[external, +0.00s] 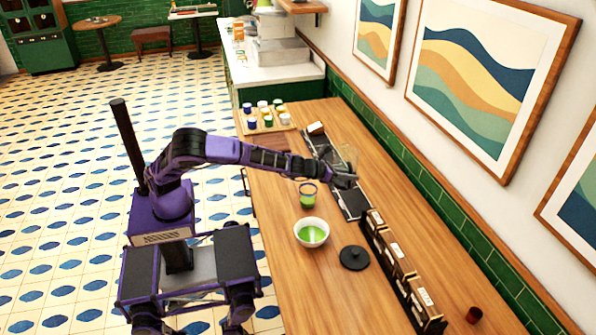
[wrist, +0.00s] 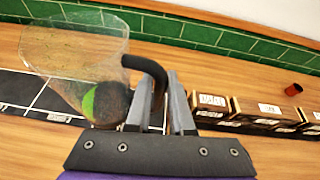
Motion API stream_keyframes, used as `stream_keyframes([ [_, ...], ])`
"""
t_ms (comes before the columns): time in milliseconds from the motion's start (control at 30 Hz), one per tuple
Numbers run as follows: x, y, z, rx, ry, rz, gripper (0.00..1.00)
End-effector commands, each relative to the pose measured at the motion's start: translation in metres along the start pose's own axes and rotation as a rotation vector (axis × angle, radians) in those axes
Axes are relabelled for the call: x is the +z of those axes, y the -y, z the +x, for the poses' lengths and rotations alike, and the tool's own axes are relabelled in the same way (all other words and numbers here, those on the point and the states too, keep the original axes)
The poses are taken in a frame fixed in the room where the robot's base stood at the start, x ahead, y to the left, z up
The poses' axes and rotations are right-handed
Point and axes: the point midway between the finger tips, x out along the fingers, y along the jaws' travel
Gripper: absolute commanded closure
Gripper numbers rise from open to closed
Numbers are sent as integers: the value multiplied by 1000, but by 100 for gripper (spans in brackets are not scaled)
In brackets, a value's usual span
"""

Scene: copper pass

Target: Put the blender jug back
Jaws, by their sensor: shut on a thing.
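The blender jug (wrist: 68,62) is clear, with a black handle, a dark end and a patch of green inside. My gripper (wrist: 170,82) is shut on the black handle. In the external view the jug (external: 349,157) is faint at the end of my arm, above the dark strip near the wall; my gripper (external: 343,179) partly hides it. I cannot tell its exact tilt or whether it touches the strip. The dark strip (external: 351,204) has white lines and small labels, and also shows in the wrist view (wrist: 28,92).
A glass with green contents (external: 308,196) and a white bowl of green (external: 311,233) stand left of the strip. A black disc (external: 354,258) lies by a row of labelled boxes (external: 392,257). A tray of small cups (external: 265,118) is farther back.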

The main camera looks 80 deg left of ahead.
Motion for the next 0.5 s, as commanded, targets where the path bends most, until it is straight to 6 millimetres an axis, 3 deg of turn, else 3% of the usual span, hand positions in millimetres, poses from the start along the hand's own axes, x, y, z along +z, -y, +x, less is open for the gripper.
stream_keyframes([
  [200, -9, -31, -22, -18, 2, 7, 100],
  [500, -18, -56, -44, -33, 4, 16, 100],
])
